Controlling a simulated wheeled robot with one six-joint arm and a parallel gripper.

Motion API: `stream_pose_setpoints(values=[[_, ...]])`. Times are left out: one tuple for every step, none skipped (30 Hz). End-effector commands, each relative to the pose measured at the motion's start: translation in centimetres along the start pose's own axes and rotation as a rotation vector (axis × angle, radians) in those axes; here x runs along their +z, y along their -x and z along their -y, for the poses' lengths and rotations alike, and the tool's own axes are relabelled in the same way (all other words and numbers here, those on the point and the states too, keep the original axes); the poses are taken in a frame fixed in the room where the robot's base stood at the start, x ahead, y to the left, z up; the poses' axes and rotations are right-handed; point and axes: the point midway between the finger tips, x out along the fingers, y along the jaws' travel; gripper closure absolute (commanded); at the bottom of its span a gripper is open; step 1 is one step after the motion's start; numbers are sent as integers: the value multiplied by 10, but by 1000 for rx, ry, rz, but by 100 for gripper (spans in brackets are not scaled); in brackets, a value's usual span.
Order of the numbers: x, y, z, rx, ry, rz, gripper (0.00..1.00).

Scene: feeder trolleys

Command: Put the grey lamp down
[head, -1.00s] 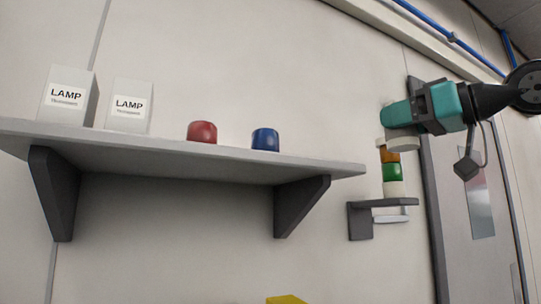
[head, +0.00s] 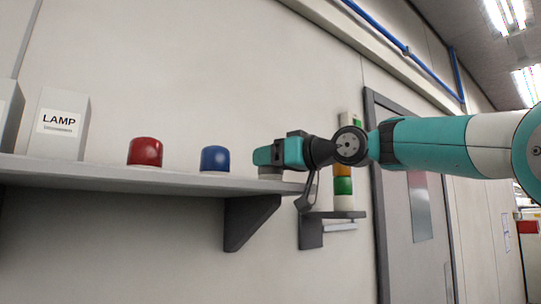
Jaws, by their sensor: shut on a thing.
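My gripper (head: 268,158) is at the right end of the wall shelf (head: 120,175), to the right of the blue lamp (head: 215,159). It is shut on the grey lamp (head: 270,173), of which only a pale grey lower part shows below the teal jaws. The rest of this lamp is hidden by the gripper. Its lower edge is at the level of the shelf top; I cannot tell whether it touches the shelf. A red lamp (head: 145,152) stands further left on the shelf.
A white box marked LAMP (head: 58,125) stands on the shelf at left, with another cut by the picture edge. A signal tower (head: 343,187) with orange and green segments stands on a wall bracket (head: 311,232), partly behind my arm. A grey door (head: 408,215) is at right.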

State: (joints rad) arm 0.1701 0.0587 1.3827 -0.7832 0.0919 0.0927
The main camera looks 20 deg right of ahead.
Motion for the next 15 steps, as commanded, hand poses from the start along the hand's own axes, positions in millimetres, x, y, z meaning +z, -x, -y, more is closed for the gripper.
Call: stream_pose_setpoints(values=[[-3, -5, 1, -1, 0, 1, 76], [-1, -4, 0, 1, -1, 2, 76], [2, -3, 0, 1, -1, 1, 76], [3, -3, 0, 1, 0, 0, 76], [4, -3, 0, 1, 1, 0, 76], [5, -3, 0, 1, 1, -1, 76], [5, -3, 0, 1, 2, -1, 76], [6, -3, 0, 1, 2, -1, 76], [6, -3, 0, 1, 2, -1, 76], [6, -3, 0, 1, 2, -1, 76], [6, -3, 0, 1, 2, -1, 76], [6, -3, 0, 1, 2, -1, 76], [7, -3, 0, 1, 1, -1, 76], [8, -3, 0, 1, 1, -1, 76], [10, -3, 0, 1, 1, -1, 76]])
